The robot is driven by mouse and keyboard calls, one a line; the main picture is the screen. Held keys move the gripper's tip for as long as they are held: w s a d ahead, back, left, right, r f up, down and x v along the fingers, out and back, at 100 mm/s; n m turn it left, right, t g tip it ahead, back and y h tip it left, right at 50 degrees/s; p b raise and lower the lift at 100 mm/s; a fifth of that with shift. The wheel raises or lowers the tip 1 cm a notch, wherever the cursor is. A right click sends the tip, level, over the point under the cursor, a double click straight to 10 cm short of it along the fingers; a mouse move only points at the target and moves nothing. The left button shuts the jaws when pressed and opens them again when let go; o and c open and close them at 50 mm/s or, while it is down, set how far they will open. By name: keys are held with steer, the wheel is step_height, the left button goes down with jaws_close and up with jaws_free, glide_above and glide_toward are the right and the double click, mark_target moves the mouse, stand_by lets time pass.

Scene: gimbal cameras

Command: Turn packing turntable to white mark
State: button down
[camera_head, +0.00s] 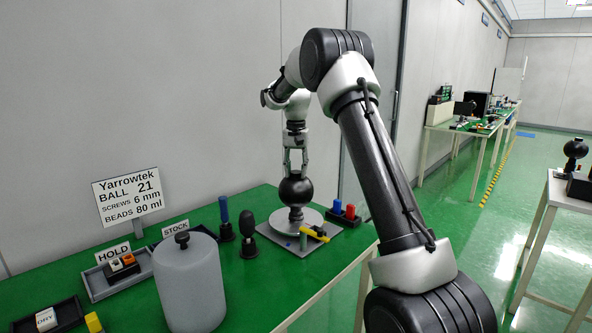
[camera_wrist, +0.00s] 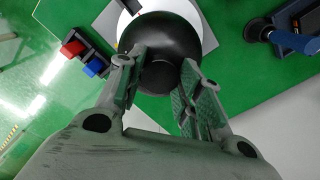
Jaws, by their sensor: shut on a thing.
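The packing turntable (camera_head: 277,221) is a pale round disc on a grey square plate on the green table. A black ball (camera_head: 296,191) stands above its middle on a short dark stem. In the wrist view the ball (camera_wrist: 158,38) covers much of the white disc (camera_wrist: 209,38). My gripper (camera_head: 295,172) points down from above and is shut on the ball, one finger on each side. It also shows in the wrist view (camera_wrist: 158,66). A yellow piece with a black part (camera_head: 315,234) sits at the disc's front right edge. I cannot make out a white mark.
A holder with red and blue pieces (camera_head: 345,215) stands close right of the turntable. A blue-handled tool (camera_head: 224,218) and a black knobbed tool (camera_head: 248,234) stand to its left. A grey lidded canister (camera_head: 188,285), HOLD tray (camera_head: 115,277) and sign (camera_head: 128,195) are further left.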

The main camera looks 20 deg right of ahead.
steer(key=c, duration=0.9)
jaws_free()
steer(key=shift+c, duration=0.2)
step_height(320, 180, up, 12)
